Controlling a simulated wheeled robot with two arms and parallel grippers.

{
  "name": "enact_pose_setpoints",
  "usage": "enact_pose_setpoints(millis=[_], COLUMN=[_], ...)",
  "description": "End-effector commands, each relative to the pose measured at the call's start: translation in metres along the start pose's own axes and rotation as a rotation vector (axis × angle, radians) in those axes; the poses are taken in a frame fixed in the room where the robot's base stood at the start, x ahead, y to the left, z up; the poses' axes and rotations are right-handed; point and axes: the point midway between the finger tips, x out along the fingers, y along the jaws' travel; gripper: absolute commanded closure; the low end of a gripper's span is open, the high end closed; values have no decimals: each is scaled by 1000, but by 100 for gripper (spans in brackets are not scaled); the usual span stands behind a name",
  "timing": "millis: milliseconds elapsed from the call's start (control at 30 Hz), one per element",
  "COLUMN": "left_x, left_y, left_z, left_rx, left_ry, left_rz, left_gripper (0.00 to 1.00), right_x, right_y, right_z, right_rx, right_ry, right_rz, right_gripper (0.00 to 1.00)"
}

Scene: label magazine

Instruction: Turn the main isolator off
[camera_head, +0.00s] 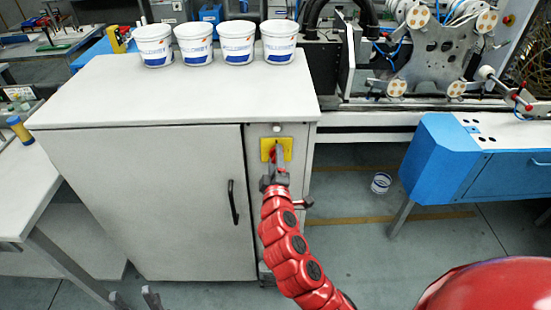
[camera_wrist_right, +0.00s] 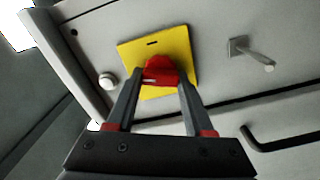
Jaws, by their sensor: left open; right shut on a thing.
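The main isolator is a red knob (camera_wrist_right: 162,70) on a yellow plate (camera_wrist_right: 184,42), on the narrow front panel of a grey cabinet (camera_head: 140,190). In the head view the yellow plate (camera_head: 287,145) shows, with the knob mostly hidden by my right gripper (camera_head: 276,158). In the wrist view the right gripper (camera_wrist_right: 162,86) is shut on the red knob, one finger at each side. The knob's exact turn position is hard to tell. My left gripper (camera_head: 135,299) is open and empty at the bottom edge of the head view, low in front of the cabinet.
A black door handle (camera_head: 232,202) is left of the panel. A round white button (camera_head: 277,128) sits above the plate. Several white tubs (camera_head: 238,42) stand on the cabinet top. A blue machine table (camera_head: 470,155) is at right. A small cup (camera_head: 381,182) is on the floor.

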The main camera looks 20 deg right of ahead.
Motion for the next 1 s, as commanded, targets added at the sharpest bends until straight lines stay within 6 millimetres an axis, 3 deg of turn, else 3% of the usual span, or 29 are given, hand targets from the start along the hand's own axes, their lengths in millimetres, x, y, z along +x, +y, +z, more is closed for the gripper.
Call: enact_pose_setpoints(millis=[500, 1000], left_x=[6, 6], left_y=[0, 0], left_z=[-1, -1], left_rx=[0, 0], left_ry=[0, 0], left_rz=[0, 0], left_gripper=[50, 50], right_x=[0, 0], right_y=[-2, -2], right_z=[0, 0], right_rx=[-334, -393], right_ry=[2, 1], right_rz=[-1, -2], right_gripper=[100, 100])
